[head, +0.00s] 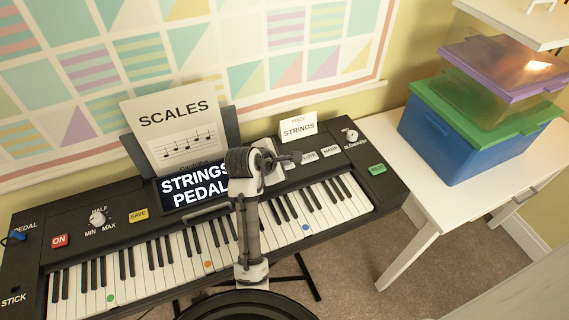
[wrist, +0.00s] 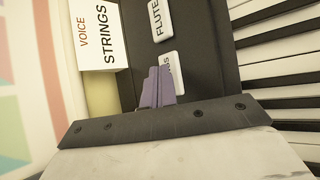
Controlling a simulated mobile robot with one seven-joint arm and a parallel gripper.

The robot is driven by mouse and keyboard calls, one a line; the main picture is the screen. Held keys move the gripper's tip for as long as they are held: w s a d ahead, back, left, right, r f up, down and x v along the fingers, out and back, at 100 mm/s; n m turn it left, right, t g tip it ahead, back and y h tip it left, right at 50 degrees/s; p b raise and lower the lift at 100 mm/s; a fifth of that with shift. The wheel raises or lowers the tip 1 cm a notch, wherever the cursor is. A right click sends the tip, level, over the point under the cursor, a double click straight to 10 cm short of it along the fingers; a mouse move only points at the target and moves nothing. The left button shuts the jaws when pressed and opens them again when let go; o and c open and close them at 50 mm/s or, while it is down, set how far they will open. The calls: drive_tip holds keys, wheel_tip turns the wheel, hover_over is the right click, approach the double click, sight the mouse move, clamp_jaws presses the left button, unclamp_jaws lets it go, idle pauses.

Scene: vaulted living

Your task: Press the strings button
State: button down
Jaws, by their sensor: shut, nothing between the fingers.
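The electronic keyboard (head: 185,245) stands along the wall. In the wrist view, the strings button (wrist: 167,68) is a white button with only the letters "NGS" showing. My gripper (wrist: 157,86) is shut and empty, its purple-grey fingertips overlapping the near edge of that button. I cannot tell whether they touch it. In the head view, my gripper (head: 298,158) is over the voice button row and hides the strings button. The flute button (head: 309,156) lies just right of it and also shows in the wrist view (wrist: 158,19). The display (head: 190,188) reads "STRINGS PEDAL".
A "VOICE STRINGS" card (head: 298,127) stands behind the buttons. The harp button (head: 331,151), a dial (head: 350,134) and a green button (head: 377,169) lie farther right. A sheet music page (head: 178,135) stands behind the display. A white table (head: 480,200) holds bins.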

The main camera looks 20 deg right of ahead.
idle(0.3)
drive_tip(key=shift+r+p, duration=0.8)
drive_tip(key=shift+p, duration=0.5)
drive_tip(key=shift+r, duration=0.1)
wheel_tip(320, 180, up, 2)
drive_tip(key=shift+r+p, duration=0.15)
drive_tip(key=shift+p, duration=0.95)
drive_tip(key=shift+r, duration=1.2)
